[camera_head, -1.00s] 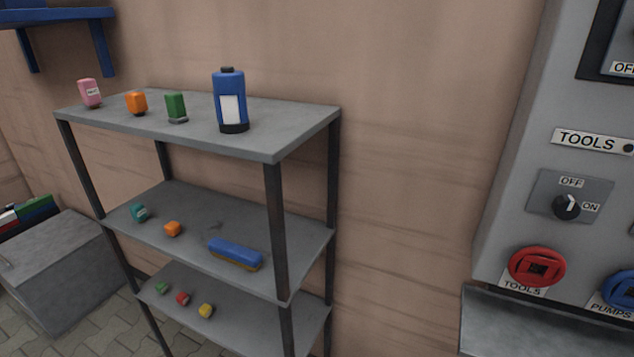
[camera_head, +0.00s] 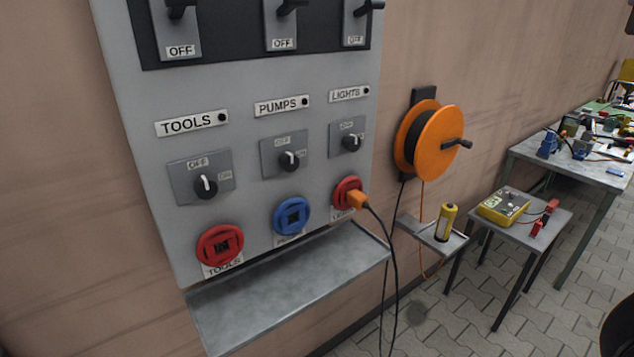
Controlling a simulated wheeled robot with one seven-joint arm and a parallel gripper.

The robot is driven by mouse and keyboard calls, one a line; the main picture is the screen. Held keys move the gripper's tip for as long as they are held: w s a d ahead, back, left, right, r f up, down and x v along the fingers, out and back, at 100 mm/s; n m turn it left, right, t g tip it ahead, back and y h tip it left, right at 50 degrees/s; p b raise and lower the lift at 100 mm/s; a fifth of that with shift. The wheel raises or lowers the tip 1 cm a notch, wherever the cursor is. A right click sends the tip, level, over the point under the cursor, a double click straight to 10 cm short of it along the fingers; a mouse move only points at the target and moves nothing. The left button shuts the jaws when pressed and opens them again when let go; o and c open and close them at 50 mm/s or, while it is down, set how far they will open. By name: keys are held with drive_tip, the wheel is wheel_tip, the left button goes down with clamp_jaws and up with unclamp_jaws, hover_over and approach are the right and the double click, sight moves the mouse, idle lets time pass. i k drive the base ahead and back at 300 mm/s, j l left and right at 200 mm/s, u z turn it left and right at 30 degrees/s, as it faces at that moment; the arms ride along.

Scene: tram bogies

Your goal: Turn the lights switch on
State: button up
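The grey electrical panel (camera_head: 128,85) hangs on the wall left of centre. Its LIGHTS label (camera_head: 346,94) is at the right end of a row with TOOLS and PUMPS. The lights rotary switch (camera_head: 351,143) is a black knob on a grey plate below that label; its exact setting is too small to tell. A lever switch (camera_head: 366,8) above the LIGHTS column shows an OFF label and is cut by the top edge. The red lights socket (camera_head: 345,187) below has an orange plug (camera_head: 357,199) in it. My gripper is not in view.
A metal shelf (camera_head: 290,285) juts out under the panel. Right of it are an orange cable reel (camera_head: 436,143), a small shelf with a yellow canister (camera_head: 446,222), and a small table with a yellow box (camera_head: 503,205). Black cables hang from the plug. Paved floor lies at lower right.

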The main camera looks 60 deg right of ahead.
sight(351, 143)
drive_tip(key=z, duration=1.1)
